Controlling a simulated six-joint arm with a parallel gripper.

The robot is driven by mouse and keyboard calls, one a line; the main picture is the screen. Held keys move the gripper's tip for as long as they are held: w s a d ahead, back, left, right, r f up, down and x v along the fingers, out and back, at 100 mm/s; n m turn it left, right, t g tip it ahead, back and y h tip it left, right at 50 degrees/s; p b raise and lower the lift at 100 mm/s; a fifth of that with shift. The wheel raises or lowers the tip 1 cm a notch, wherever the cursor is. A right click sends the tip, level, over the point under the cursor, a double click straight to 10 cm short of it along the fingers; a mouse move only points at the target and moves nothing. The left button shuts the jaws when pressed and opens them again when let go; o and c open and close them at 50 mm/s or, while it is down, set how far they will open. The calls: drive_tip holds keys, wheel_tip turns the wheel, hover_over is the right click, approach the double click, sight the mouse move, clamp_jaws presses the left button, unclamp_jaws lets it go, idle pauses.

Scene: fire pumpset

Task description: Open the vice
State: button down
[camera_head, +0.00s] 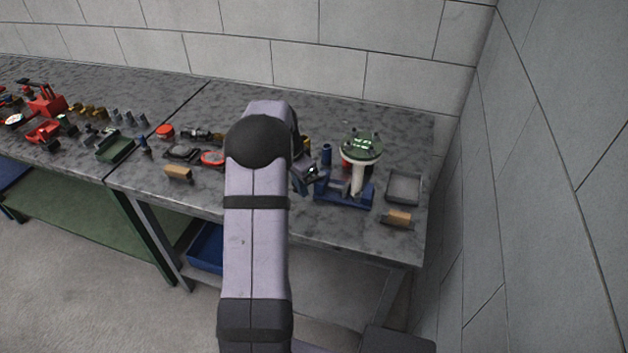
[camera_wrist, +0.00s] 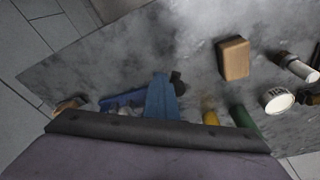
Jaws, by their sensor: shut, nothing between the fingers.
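The blue vice (camera_head: 331,190) stands near the right end of the grey bench. A pump part with a green round top (camera_head: 362,146) and a white stem (camera_head: 357,181) stands at the vice and covers part of it. How far apart the jaws are cannot be made out. In the wrist view, blue parts of the vice (camera_wrist: 160,98) show above a dark bar of my own arm, which hides the rest.
A grey tray (camera_head: 404,188) and a wood-coloured block (camera_head: 397,218) lie right of the vice. Another block (camera_head: 178,174) lies to the left, near a red-rimmed round item (camera_head: 212,158). A blue cylinder (camera_head: 326,153) stands behind the vice. A wall closes the right side.

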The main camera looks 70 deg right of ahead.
drive_tip(key=shift+w, duration=0.35)
drive_tip(key=shift+w+d+p, duration=0.3)
drive_tip(key=shift+w+d, duration=0.15)
drive_tip(key=shift+w, duration=0.45)
drive_tip(key=shift+w+d+p, duration=0.4)
drive_tip(key=shift+w+d, duration=0.15)
drive_tip(key=shift+w, duration=0.2)
drive_tip(key=shift+w+d, duration=0.1)
